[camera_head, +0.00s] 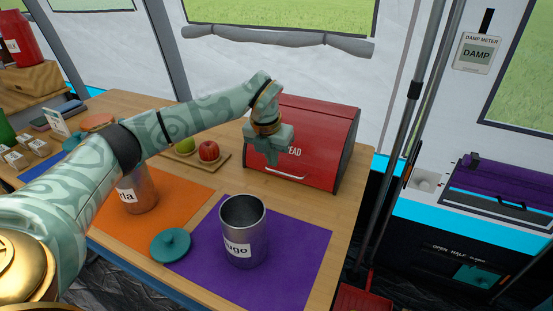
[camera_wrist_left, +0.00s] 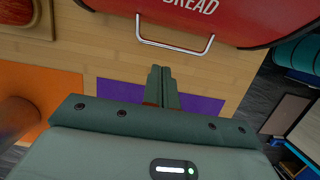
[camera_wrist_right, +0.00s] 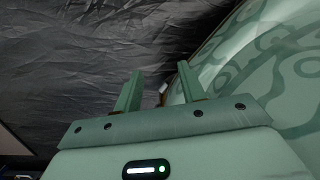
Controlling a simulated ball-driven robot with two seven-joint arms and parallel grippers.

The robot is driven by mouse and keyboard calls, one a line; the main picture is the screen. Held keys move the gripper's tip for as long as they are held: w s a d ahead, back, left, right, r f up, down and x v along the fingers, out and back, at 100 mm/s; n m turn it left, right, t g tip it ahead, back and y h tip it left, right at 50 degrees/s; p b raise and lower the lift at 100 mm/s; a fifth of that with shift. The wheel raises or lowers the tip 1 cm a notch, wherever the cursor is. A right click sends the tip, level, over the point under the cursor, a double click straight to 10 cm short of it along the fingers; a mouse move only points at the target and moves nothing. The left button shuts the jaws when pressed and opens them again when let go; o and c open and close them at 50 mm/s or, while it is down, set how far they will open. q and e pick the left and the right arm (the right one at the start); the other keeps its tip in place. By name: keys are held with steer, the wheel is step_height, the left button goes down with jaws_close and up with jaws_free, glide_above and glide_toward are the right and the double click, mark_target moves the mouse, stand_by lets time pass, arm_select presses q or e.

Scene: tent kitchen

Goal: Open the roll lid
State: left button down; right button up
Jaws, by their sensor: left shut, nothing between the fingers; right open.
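A red bread box (camera_head: 325,130) with a curved roll lid stands at the back right of the wooden table. The lid is down, and part of its "BREAD" lettering is hidden behind my gripper. A pale bar handle (camera_head: 287,173) is low on its front; the handle also shows in the left wrist view (camera_wrist_left: 176,48). My left gripper (camera_head: 272,161) is in front of the lid, just above the handle in the head view. My right gripper (camera_wrist_right: 159,70) is open and empty, away from the box.
A metal "ugo" canister (camera_head: 242,231) stands on a purple mat (camera_head: 300,255), with a teal lid (camera_head: 170,244) beside it. Another canister (camera_head: 137,190) is on an orange mat (camera_head: 185,198). Fruit sits on a wooden board (camera_head: 223,160) left of the box. Grey tent poles (camera_head: 400,130) rise at right.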

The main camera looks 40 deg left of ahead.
arm_select(q)
steer(key=b+x, duration=0.2)
steer(key=x, duration=0.4)
steer(key=shift+w+f+b, duration=0.1)
steer(key=shift+f+b, duration=0.4)
steer(key=shift+f, duration=0.05)
arm_select(e)
steer(key=shift+w+d+f+n+h, duration=0.15)
steer(key=shift+w+d+f+n, duration=0.1)
steer(key=shift+d+f, duration=0.3)
steer(key=shift+w+d+f+n+h, duration=0.15)
steer(key=shift+w+d+f, duration=0.1)
steer(key=shift+d+f, duration=0.3)
arm_select(q)
steer(key=shift+r, duration=0.15)
arm_select(e)
steer(key=shift+a, duration=0.1)
